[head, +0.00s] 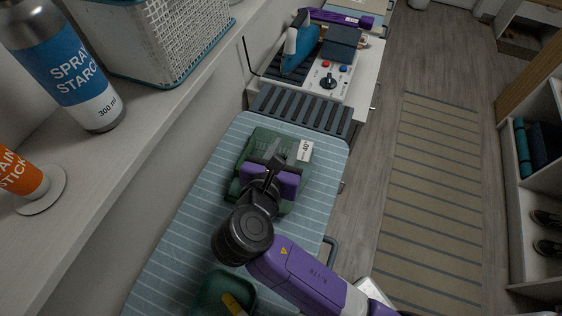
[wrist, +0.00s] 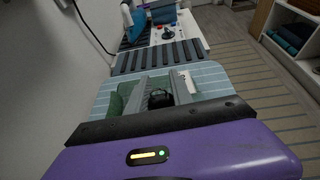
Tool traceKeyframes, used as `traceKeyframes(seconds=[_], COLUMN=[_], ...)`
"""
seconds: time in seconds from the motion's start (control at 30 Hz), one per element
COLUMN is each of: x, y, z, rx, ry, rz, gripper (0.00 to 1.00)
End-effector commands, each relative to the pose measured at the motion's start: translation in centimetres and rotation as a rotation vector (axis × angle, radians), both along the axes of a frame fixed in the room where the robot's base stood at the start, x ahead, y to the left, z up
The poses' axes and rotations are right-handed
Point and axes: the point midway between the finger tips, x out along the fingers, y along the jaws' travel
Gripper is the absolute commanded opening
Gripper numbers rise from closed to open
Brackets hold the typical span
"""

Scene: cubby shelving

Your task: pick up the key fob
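A small black object, which looks like the key fob (wrist: 160,98), shows between the two fingers of my gripper (wrist: 161,88) in the wrist view. It lies over a green folded cloth-like item (head: 256,143) with a white "40°" tag (head: 305,151). My gripper (head: 274,163) points down over this green item in the head view and hides the fob there. The fingers are apart, one on each side of the black object. I cannot tell whether they touch it.
The green item lies on a striped blue ironing surface (head: 199,187). A green tray (head: 213,290) with a yellow thing is at the near end. A slatted dark rack (head: 300,109) and a blue iron (head: 300,50) are beyond. A shelf with a spray starch bottle (head: 70,75) runs along the left.

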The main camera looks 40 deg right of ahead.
Motion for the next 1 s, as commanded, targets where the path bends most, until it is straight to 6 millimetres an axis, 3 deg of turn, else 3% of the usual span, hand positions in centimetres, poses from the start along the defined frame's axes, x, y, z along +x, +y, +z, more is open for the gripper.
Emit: traceKeyframes(seconds=[0.37,0.57,0.77,1.0], x=[0.0,0.1,0.1,0.1], y=[0.0,0.0,0.0,0.1], z=[0.1,1.3,4.3,9.7], rx=[0.000,0.000,0.000,0.002], ry=[-0.001,-0.004,-0.006,-0.009], rz=[0.000,0.000,0.000,0.002], gripper=[0.00,0.00,0.00,0.00])
